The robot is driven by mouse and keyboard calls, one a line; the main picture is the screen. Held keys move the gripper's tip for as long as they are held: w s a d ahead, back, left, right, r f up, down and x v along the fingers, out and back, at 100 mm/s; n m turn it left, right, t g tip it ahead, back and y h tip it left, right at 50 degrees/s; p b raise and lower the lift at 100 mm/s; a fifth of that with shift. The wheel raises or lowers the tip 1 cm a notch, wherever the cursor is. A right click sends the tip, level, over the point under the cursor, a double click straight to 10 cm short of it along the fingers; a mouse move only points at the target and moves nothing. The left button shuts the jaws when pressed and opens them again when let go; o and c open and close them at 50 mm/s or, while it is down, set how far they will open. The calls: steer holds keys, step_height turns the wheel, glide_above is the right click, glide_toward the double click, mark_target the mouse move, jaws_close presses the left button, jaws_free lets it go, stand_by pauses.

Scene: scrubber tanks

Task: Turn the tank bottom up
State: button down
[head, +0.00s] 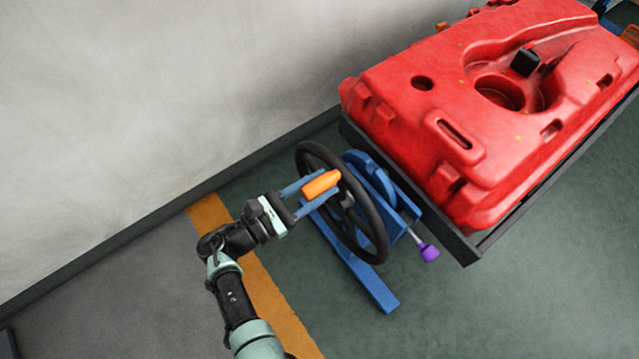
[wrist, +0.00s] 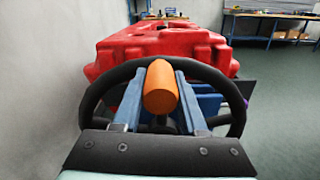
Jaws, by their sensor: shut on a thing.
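The red tank (head: 500,95) lies in a dark frame (head: 470,248) at the upper right of the head view. Its upper face shows round openings and a black cap. It also shows in the wrist view (wrist: 165,45), behind the wheel. A black handwheel (head: 372,225) stands on a blue stand (head: 365,275) at the frame's near end. My gripper (head: 318,188) is shut on the wheel's orange handle (head: 322,183), at the wheel's upper part. In the wrist view the orange handle (wrist: 160,88) sits between my two blue fingers. A purple knob (head: 429,252) is low beside the stand.
A pale wall (head: 150,90) runs close along the left. An orange floor stripe (head: 275,290) passes under my arm. The green floor right of the stand is clear. A workbench (wrist: 270,22) stands at the far right in the wrist view.

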steer(key=shift+c, duration=2.4)
jaws_free()
steer(key=shift+w+a, duration=0.2)
steer(key=shift+w, duration=0.05)
steer(key=shift+s+d, duration=0.1)
steer(key=b+v, duration=0.1)
steer(key=v, duration=1.2)
